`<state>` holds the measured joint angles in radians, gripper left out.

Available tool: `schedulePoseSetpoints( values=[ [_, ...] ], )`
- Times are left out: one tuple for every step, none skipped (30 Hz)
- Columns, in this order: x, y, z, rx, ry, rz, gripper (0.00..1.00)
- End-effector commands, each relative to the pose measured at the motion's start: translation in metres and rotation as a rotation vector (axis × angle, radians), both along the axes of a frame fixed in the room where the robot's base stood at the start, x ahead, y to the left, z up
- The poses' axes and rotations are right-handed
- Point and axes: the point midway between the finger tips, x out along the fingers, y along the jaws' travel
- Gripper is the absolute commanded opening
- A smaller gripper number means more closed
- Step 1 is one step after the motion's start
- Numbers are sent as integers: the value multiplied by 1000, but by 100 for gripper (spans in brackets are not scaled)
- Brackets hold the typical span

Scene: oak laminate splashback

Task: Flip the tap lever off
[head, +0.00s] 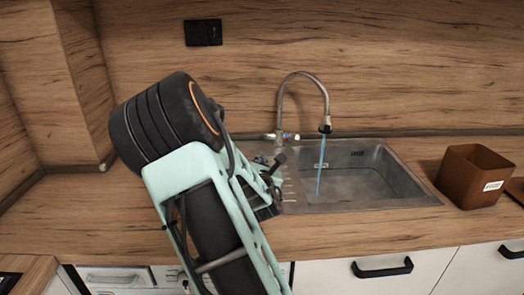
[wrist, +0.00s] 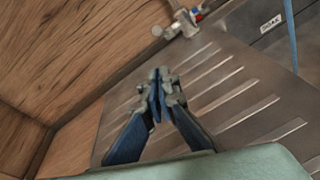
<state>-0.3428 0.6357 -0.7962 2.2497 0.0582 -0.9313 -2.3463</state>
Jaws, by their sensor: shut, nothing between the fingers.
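The tap (head: 305,85) is a curved metal spout behind the sink, with blue water running down from its nozzle into the basin. Its base with the lever (head: 287,136) stands at the sink's back left, with small red and blue marks. In the wrist view the tap base (wrist: 186,22) shows at the top, beyond my fingertips. My gripper (wrist: 160,88) is shut and empty above the ribbed drainboard, apart from the tap. In the head view my gripper (head: 277,172) is left of and in front of the tap base. The exact lever angle is hard to tell.
The metal sink (head: 400,192) is set in the wooden counter (head: 80,215). A brown square container (head: 470,178) stands to its right. A black socket (head: 203,32) is on the splashback. The counter left of my arm is clear.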

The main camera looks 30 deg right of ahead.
Motion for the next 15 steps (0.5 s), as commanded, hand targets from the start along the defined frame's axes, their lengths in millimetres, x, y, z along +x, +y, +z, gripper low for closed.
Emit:
schedulePoseSetpoints(
  values=[
    [-4, -3, -16, -60, 33, 8, 0],
    [-6, -4, -21, -91, 48, 13, 0],
    [-8, -5, -25, -126, 64, 19, 0],
    [-9, -6, -27, -145, 73, 22, 0],
    [-10, -6, -29, -161, 81, 26, 0],
    [-10, -7, -31, -176, 88, 29, 0],
    [-10, -7, -31, -184, 91, 30, 0],
    [-9, -8, -31, -189, 92, 30, 0],
    [-7, -9, -32, -192, 94, 31, 0],
    [-5, -10, -32, -193, 95, 31, 0],
    [-3, -11, -32, -193, 95, 31, 0],
    [1, -14, -33, -192, 94, 31, 0],
    [5, -16, -34, -192, 94, 31, 0],
    [9, -18, -34, -192, 93, 30, 0],
    [14, -21, -36, -191, 93, 29, 0]
  ],
)
